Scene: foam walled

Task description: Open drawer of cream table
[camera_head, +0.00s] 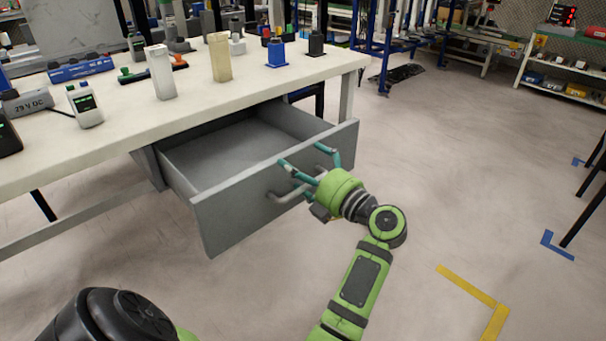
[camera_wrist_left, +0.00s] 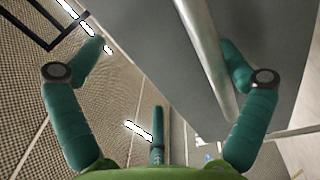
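The cream table (camera_head: 130,136) stands at the left, and its grey drawer (camera_head: 240,207) is pulled well out, with an empty interior showing. A grey bar handle (camera_head: 289,196) is on the drawer front; it also shows in the left wrist view (camera_wrist_left: 203,50). My left gripper (camera_head: 306,158) is at the handle, its teal fingers spread. In the left wrist view my left gripper (camera_wrist_left: 165,60) is open, with the handle between its fingers, nearer the right one. I cannot tell whether a finger touches the handle. My right gripper is not in view.
Grey floor with yellow tape (camera_head: 466,284) is clear at the right. Black chair legs (camera_head: 585,212) show at the right edge.

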